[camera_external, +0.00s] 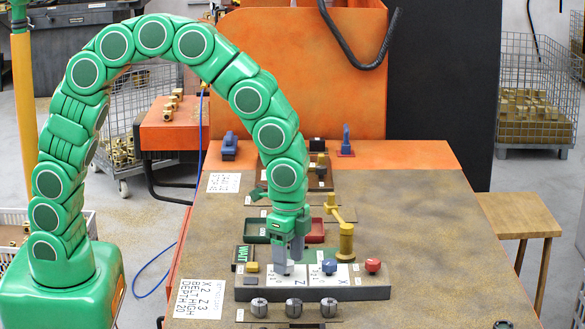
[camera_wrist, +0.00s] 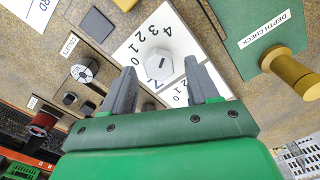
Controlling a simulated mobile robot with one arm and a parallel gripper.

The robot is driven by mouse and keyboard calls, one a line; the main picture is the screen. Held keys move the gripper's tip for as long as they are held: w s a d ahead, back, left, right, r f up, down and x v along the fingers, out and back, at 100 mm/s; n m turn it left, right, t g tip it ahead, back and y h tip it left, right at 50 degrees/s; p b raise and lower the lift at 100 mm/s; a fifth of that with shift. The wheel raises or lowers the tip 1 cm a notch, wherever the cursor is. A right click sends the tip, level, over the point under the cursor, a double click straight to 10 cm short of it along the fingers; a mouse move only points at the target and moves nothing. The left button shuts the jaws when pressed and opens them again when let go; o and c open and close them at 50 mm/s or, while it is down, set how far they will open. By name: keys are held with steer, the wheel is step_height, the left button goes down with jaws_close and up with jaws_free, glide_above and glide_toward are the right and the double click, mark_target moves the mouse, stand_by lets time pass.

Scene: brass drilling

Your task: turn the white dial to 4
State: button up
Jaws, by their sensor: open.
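The white dial (camera_wrist: 160,58) is a faceted knob with a short dark mark on its top. It sits on a white plate (camera_wrist: 128,46) numbered 0 to 4 along one side. I cannot tell surely which number the mark points at. In the external view the white dial (camera_external: 283,268) is partly hidden by my fingers. My gripper (camera_external: 289,257) points down over it. In the wrist view my gripper (camera_wrist: 159,67) is open, with one finger to each side of the dial. I cannot tell whether the fingers touch it.
A blue dial (camera_external: 329,267) on a second numbered plate and a red knob (camera_external: 373,265) stand to the right on the same panel. A yellow post (camera_external: 346,240) rises close behind. Several grey collets (camera_external: 293,308) stand in front. The bench's right side is mostly clear.

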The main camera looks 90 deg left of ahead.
step_height(320, 180, up, 7)
steer(key=shift+r, duration=0.1)
stand_by(0.3)
steer(key=s+a+r+n+g, duration=0.1)
steer(key=s+r+n, duration=0.2)
steer(key=s, duration=1.5)
steer(key=s+a+r+n, duration=0.2)
steer(key=s+r+n, duration=0.1)
steer(key=s, duration=1.5)
steer(key=shift+r+g, duration=0.4)
steer(key=shift+r, duration=0.15)
steer(key=shift+w+a, duration=0.1)
steer(key=shift+w, duration=0.05)
